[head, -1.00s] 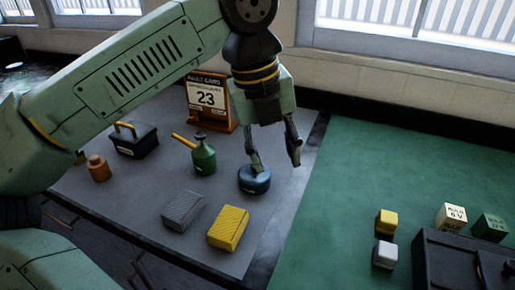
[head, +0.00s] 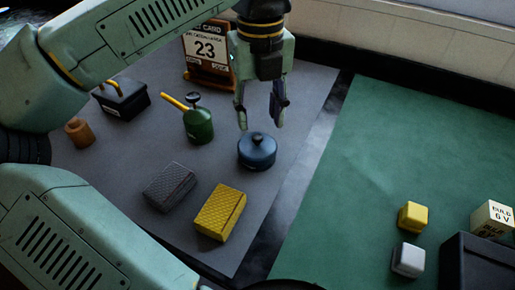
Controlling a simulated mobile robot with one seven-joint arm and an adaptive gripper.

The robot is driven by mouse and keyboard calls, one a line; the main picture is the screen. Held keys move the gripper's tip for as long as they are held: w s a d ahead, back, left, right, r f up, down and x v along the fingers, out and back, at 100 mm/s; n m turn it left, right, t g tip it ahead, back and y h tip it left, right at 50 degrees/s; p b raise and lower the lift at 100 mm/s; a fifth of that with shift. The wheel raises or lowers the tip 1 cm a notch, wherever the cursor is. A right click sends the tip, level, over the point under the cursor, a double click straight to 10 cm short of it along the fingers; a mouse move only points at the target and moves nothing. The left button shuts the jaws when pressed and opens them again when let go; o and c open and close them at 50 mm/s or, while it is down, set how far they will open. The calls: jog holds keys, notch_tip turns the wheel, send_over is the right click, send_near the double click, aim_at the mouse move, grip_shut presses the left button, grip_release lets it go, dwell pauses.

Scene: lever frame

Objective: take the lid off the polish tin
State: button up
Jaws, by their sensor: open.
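The polish tin (head: 257,158) is a round, dark blue tin on the grey mat. Its lid (head: 257,142) sits on top and has a small knob in the middle. My gripper (head: 261,126) is just above and behind the tin, pointing down. Its two fingers are apart with nothing between them. The fingertips look close to the lid, but I cannot tell how far above it they are.
A green oil can (head: 199,126) with a yellow spout stands left of the tin. A yellow block (head: 220,212) and a dark grey block (head: 170,187) lie in front. A calendar stand (head: 208,55) is behind. The green surface (head: 350,170) at right is largely clear.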

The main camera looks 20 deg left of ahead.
aim_at(257, 137)
jog(key=f+b, duration=0.1)
jog(key=f, duration=0.1)
jog(key=f+b, duration=0.1)
jog(key=f, duration=0.2)
jog(key=shift+s+a+b, duration=0.15)
jog(key=shift+a+b, duration=0.05)
jog(key=shift+b, duration=0.2)
jog(key=shift+r, duration=0.1)
jog(key=shift+c, duration=0.6)
grip_shut()
